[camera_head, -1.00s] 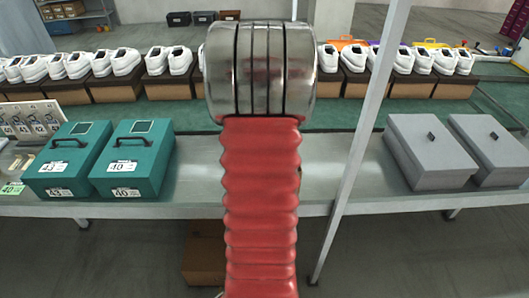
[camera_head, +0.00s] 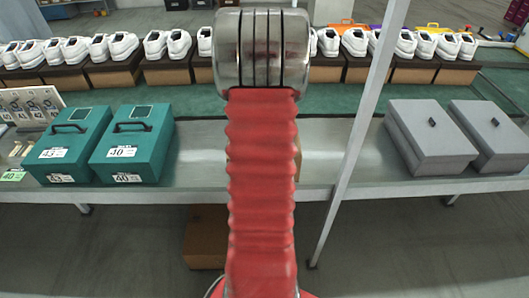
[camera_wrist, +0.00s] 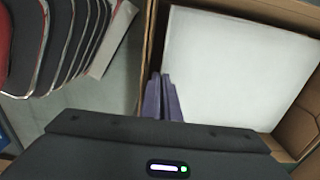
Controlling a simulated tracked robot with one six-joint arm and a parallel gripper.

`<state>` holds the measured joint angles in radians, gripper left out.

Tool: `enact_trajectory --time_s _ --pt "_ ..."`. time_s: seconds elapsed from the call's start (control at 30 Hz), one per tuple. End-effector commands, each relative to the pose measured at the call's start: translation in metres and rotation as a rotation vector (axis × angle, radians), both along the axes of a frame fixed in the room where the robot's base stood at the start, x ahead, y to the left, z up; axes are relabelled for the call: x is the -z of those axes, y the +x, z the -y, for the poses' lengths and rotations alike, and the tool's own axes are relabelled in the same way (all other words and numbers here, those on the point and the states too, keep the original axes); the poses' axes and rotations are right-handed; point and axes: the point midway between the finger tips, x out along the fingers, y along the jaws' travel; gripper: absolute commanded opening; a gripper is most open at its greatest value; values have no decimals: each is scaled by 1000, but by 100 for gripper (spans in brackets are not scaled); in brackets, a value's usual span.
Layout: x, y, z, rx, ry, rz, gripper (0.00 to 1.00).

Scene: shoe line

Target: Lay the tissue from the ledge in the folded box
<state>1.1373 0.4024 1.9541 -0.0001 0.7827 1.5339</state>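In the wrist view an open cardboard box (camera_wrist: 152,40) fills the upper right, its brown walls around a flat white sheet (camera_wrist: 240,65) that looks like the tissue. The sheet covers most of the box's inside. My gripper (camera_wrist: 164,80) shows as two purplish fingers close together at the box's left side, over or beside the sheet's left edge. The fingers look shut, with nothing visible between them. Whether they touch the sheet or the wall cannot be told. In the head view my arm hides the gripper and most of the box.
Two teal boxes (camera_head: 131,150) stand left on the grey bench (camera_head: 345,185), and two grey lidded boxes (camera_head: 431,140) right. A slanted metal post (camera_head: 352,150) rises right of my arm. White shoes (camera_head: 115,45) line the back. A brown carton (camera_head: 205,240) sits underneath.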

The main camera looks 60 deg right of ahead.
Motion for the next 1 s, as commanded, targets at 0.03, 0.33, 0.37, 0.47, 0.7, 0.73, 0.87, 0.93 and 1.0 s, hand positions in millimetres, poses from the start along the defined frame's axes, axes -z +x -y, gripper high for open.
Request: enact_trajectory --time_s 0.03,0.33,0.37,0.47,0.7,0.73,0.87,0.93,1.0 --pt "4 0 0 0 2 -1 0" --pt "25 0 -1 0 3 -1 0" --pt "27 0 -1 0 3 -1 0" --pt "33 0 0 0 1 0 0" --pt "42 0 0 0 1 0 0" --pt "42 0 0 0 1 0 0" --pt "42 0 0 0 0 0 0" --pt "42 0 0 0 0 0 0" --pt "42 0 0 0 0 0 0"
